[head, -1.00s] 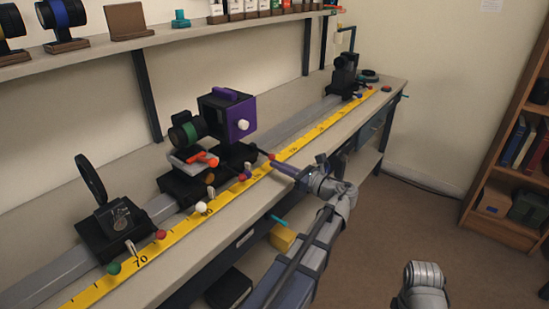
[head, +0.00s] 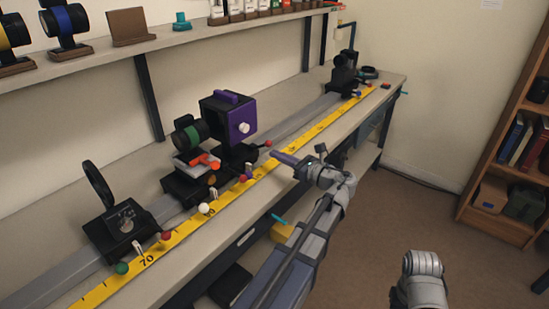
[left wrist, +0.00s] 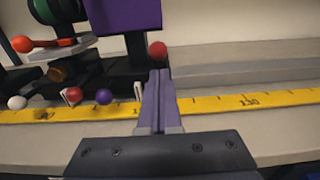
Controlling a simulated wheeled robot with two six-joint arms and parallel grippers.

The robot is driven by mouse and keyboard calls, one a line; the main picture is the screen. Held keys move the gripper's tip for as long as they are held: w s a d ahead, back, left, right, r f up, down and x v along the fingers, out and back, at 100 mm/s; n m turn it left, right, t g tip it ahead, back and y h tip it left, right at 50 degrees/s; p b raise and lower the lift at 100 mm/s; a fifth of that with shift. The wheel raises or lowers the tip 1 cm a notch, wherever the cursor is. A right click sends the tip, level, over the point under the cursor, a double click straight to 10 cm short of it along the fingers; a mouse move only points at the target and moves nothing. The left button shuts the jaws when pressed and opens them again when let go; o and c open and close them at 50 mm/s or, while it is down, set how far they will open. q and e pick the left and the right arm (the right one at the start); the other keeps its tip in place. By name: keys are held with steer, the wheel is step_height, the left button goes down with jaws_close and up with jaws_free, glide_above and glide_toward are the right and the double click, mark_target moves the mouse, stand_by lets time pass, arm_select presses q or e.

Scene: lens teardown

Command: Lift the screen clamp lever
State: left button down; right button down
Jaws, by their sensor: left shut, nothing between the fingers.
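The purple, box-shaped screen unit (head: 229,116) stands on a black carriage on the rail. A black lever with a red ball end (head: 267,143), which I take to be the screen clamp lever, sticks out from its base, tilted slightly upward. The red ball also shows in the left wrist view (left wrist: 157,48), just beyond my fingertips. My left gripper (head: 275,154) is shut and empty, its purple fingers together, just right of and below the ball. They look close, but I cannot tell whether they touch. My right gripper is out of view.
A yellow ruler (head: 183,232) runs along the bench front. Left of the screen are a green-ringed lens (head: 190,132) and several coloured knobs, including a white ball (head: 204,208). The rail to the right is clear up to a black far-end unit (head: 345,75).

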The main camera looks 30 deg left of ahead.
arm_select(q)
steer(key=d+f, duration=0.1)
steer(key=d, duration=0.5)
steer(key=shift+s+d+b, duration=0.25)
steer(key=shift+d+b, duration=0.1)
steer(key=shift+b, duration=0.1)
steer(key=s+d+n+h+p, duration=0.5)
steer(key=d+p, duration=0.3)
steer(key=d, duration=0.1)
steer(key=s+d+r+n+g+h+p, duration=0.1)
steer(key=s+d+n+h+p, duration=0.4)
steer(key=d+p, duration=0.3)
steer(key=s+d+r+n+h+p, duration=0.1)
steer(key=s+d+n+h+p, duration=0.4)
steer(key=d, duration=0.6)
steer(key=s+h+p, duration=0.1)
steer(key=p, duration=0.1)
steer(key=shift+s+d+h+p, duration=0.2)
steer(key=shift+h+p, duration=0.2)
